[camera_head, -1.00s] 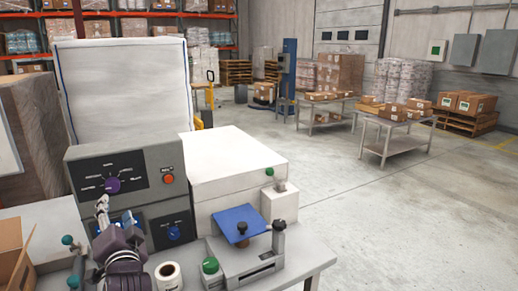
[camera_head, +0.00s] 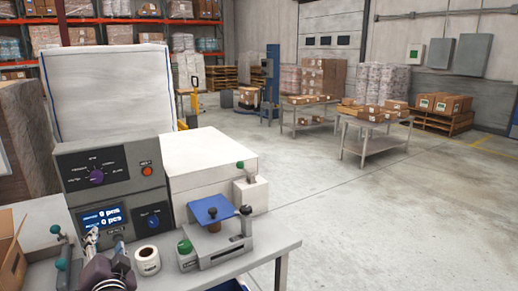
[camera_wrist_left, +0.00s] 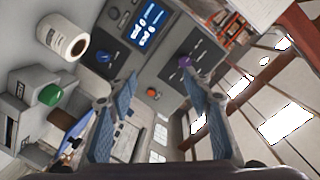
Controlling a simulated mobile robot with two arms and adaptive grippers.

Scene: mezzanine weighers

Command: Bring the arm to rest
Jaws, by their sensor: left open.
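My left gripper (camera_head: 92,241) is low at the left in the head view, in front of the grey control panel (camera_head: 110,172) with its purple knob, blue knob and red-orange button. In the left wrist view the two fingers of my left gripper (camera_wrist_left: 160,95) stand wide apart with nothing between them. The panel's lit display (camera_wrist_left: 150,25) shows beyond the fingers and reads 0 pcs. My right gripper shows in neither view.
An open carton (camera_head: 12,255) is at the left edge. Open floor lies to the right.

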